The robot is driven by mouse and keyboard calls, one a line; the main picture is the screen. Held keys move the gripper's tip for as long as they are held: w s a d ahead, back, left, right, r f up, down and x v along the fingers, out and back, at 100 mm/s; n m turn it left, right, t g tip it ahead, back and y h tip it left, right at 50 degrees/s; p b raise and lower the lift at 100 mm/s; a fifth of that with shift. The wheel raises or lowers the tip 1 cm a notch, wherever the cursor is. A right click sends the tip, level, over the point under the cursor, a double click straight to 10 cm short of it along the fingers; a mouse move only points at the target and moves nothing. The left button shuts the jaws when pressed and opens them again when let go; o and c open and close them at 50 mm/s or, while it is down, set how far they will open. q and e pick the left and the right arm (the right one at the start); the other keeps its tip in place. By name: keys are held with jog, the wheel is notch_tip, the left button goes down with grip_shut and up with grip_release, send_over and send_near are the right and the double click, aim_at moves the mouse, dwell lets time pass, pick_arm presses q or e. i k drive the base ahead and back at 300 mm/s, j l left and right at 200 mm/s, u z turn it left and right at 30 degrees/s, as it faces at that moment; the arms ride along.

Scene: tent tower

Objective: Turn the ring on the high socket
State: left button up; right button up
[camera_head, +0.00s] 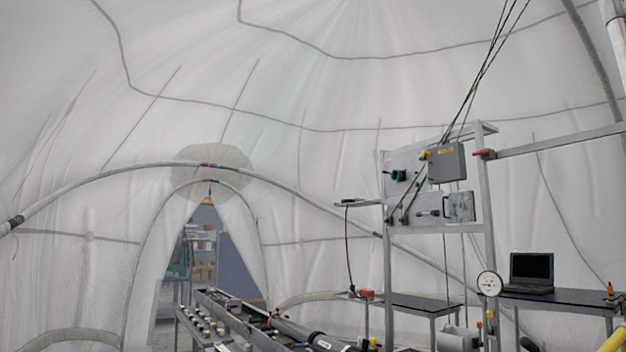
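A metal frame tower (489,230) stands right of centre and carries panels with fittings. On its upper panel is a green fitting (396,175), with a grey box (447,163) bearing a yellow label to its right. A small yellow part (425,154) sits at the box's left side. Below, a lower panel holds a purple-tipped fitting (433,213) and a light square plate (460,207). I cannot tell which of these is the high socket, and its ring is too small to make out. Neither of my grippers shows in this view.
A round dial gauge (489,284) stands low beside the tower. An open laptop (532,270) is on a dark table (570,301) at right. Cables (474,85) hang from above to the tower. A long bench with pipes (235,318) runs at lower centre.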

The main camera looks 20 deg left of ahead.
aim_at(400, 176)
jog(key=u, duration=0.25)
jog(key=i+j+z, duration=0.2)
jog(key=z, duration=0.3)
jog(key=i+j+z, duration=0.1)
jog(key=j+z, duration=0.35)
